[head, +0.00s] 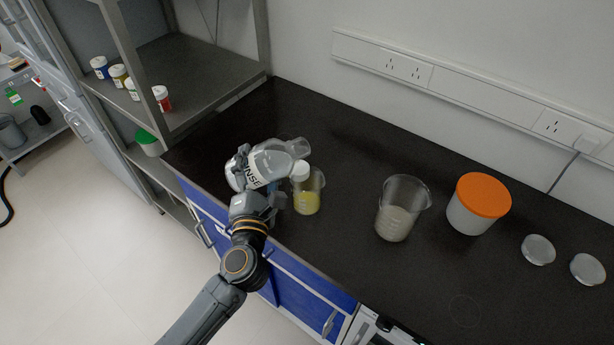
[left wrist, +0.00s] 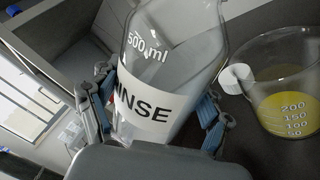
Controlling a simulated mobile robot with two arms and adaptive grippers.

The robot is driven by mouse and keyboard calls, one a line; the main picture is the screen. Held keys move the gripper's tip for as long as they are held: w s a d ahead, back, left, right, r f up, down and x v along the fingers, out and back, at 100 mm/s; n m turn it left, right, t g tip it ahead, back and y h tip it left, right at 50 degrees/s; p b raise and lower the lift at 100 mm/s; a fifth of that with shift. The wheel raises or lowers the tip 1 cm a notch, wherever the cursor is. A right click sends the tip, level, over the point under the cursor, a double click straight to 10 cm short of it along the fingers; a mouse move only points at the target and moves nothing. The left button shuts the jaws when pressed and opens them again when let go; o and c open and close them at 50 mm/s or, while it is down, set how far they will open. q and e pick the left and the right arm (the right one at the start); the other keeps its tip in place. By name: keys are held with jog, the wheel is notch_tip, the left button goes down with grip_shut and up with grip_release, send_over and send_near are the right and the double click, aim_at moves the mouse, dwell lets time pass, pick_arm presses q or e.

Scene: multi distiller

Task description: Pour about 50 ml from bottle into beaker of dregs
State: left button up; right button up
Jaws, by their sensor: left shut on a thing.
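My left gripper (head: 258,182) is shut around a clear bottle (head: 275,160) with a white RINSE label, held tilted with its neck toward the right. In the left wrist view the bottle (left wrist: 150,65) shows a 500 ml mark, with finger pads on both sides. I cannot make out the liquid level inside. A small beaker (head: 308,203) with yellow liquid stands just right of the gripper, near the bottle's neck; its scale shows in the left wrist view (left wrist: 285,110). A larger beaker (head: 397,218) holds a greyish-white substance farther right. No stream shows. My right gripper is out of view.
A white tub with an orange lid (head: 483,195) and two round clear dishes (head: 538,250) stand on the black counter (head: 330,130) at right. A white cap-like piece (head: 300,171) shows by the small beaker's rim. A shelf (head: 195,75) with small jars stands left.

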pick_arm(q)
jog(key=shift+w+a+r, duration=0.1)
dwell(0.3)
jog(key=shift+m, duration=0.3)
jog(key=shift+a, duration=0.1)
dwell(0.4)
dwell(0.3)
jog(key=shift+a+m, duration=0.1)
jog(key=shift+m, duration=0.2)
dwell(0.4)
